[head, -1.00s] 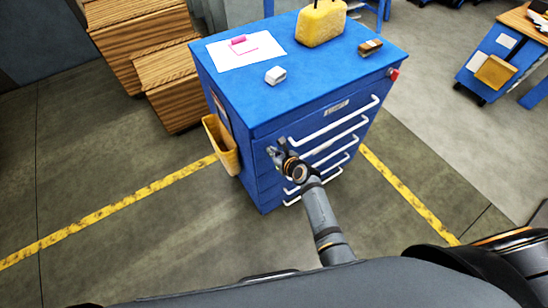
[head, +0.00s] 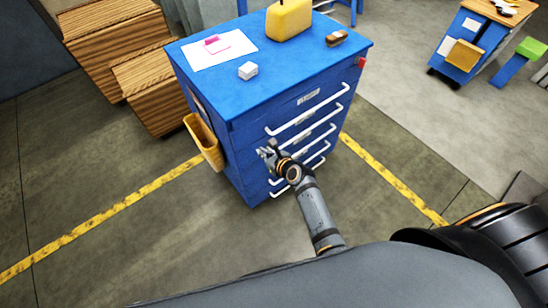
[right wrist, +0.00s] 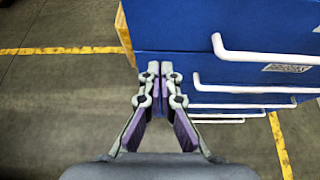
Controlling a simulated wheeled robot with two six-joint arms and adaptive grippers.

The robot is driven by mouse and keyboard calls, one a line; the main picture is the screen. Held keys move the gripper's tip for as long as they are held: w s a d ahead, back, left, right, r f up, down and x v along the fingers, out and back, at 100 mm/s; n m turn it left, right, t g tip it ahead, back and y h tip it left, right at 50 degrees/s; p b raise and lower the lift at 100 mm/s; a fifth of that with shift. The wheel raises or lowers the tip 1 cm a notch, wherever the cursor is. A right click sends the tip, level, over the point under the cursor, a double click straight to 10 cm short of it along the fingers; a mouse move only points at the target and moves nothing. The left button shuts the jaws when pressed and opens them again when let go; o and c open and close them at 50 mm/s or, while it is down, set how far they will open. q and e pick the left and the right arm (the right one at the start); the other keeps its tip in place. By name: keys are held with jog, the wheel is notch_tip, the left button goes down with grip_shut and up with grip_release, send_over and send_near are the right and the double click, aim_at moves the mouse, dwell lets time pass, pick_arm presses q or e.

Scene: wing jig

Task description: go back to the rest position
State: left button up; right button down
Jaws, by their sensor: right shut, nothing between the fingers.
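My right gripper (head: 268,153) is in front of the blue drawer cabinet (head: 222,135), near the left ends of its white handles. In the right wrist view its fingers (right wrist: 160,75) are shut with nothing between them. The cabinet front (right wrist: 180,66) lies beyond the fingertips there, with the white handles (right wrist: 245,88) to the right of them. I cannot tell the exact gap to the cabinet. All drawers look closed. My left gripper is not in view.
On the cabinet top are a yellow container (head: 290,19), a white sheet (head: 226,53), a small white block (head: 248,70) and a brush (head: 337,38). A yellow bin (head: 203,142) hangs on its left side. Wooden crates (head: 150,90) stand at left. Open floor (head: 120,240) lies in front.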

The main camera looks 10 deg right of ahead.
jog(key=shift+v, duration=2)
jog(key=s+d+f+n+g+h+b, duration=0.1)
jog(key=s+d+f+n+g+b, duration=0.1)
jog(key=s+f+n, duration=0.6)
jog(key=s+d+f+n+g+h+b, duration=0.1)
jog(key=s+d+f+n+g+b, duration=0.15)
jog(key=f, duration=1.05)
jog(key=s+d+f+n+g+h+b, duration=0.1)
jog(key=s+d+f+n, duration=0.2)
jog(key=s+f+n, duration=0.55)
pick_arm(q)
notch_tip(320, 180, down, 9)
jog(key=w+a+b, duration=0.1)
jog(key=b, duration=0.1)
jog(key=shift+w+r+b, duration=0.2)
jog(key=shift+b, duration=0.2)
pick_arm(e)
jog(key=s+d+f+n+g+h, duration=0.1)
jog(key=s+d+f+n, duration=0.3)
jog(key=s, duration=0.6)
jog(key=s+d+f+n+g+h, duration=0.1)
jog(key=s+d+f+n+g, duration=0.2)
jog(key=s+d+f+n, duration=0.2)
jog(key=s+f+n, duration=0.3)
jog(key=s+f, duration=0.3)
jog(key=shift+d+n+h, duration=0.2)
jog(key=shift+n+h, duration=0.1)
jog(key=shift+n, duration=0.1)
